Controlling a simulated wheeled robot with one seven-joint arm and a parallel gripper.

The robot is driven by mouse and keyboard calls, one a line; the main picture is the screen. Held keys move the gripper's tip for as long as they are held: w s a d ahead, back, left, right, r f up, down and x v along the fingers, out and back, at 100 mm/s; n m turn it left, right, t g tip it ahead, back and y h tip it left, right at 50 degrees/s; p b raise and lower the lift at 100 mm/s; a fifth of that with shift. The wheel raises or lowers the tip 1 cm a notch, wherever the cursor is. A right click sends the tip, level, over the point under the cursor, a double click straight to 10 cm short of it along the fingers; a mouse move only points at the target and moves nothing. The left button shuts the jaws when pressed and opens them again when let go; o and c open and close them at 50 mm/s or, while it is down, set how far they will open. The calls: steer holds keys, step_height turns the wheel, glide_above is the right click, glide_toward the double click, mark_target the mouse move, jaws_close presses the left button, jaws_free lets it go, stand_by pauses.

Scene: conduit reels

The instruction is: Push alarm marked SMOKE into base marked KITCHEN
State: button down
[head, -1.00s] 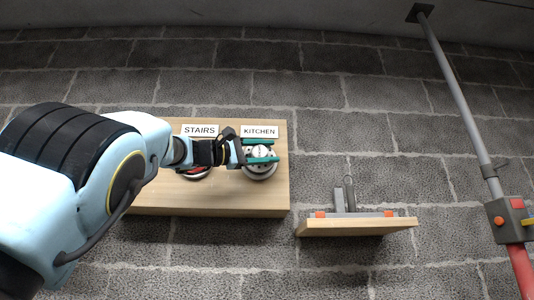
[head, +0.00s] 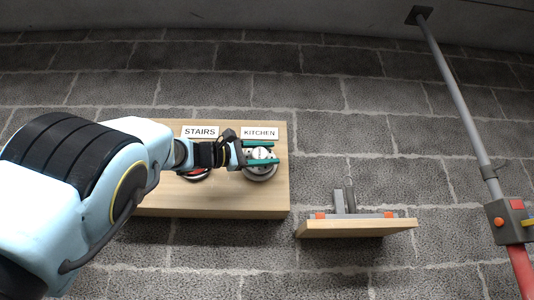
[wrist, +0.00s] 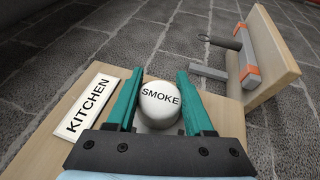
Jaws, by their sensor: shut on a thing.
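The white round alarm marked SMOKE (wrist: 160,101) sits between the teal fingers of my gripper (wrist: 160,92) in the wrist view. My gripper is shut on it; it also shows in the head view (head: 262,153). The alarm is at the base (head: 260,173) below the KITCHEN label (head: 259,132), with the base's grey rim visible around and under it. I cannot tell whether the alarm is fully seated. The KITCHEN label also shows left of the fingers in the wrist view (wrist: 90,106).
The wooden board (head: 230,208) also carries a STAIRS label (head: 200,132) and a reddish round unit (head: 195,174), partly hidden by my arm. A small wooden shelf (head: 356,228) with grey and orange parts is at the right. A pole (head: 456,90) stands farther right.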

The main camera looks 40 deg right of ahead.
steer(key=shift+w+d, duration=0.45)
steer(key=shift+w, duration=0.1)
stand_by(1.0)
jaws_free()
stand_by(0.4)
steer(key=shift+s, duration=0.1)
stand_by(0.5)
steer(key=shift+s+a+f+b, duration=0.1)
steer(key=shift+s+a+b, duration=0.7)
steer(key=shift+b, duration=0.4)
steer(key=s+a+b, duration=0.4)
steer(key=s+b, duration=0.1)
steer(key=b, duration=0.1)
steer(key=shift+s, duration=0.15)
stand_by(0.4)
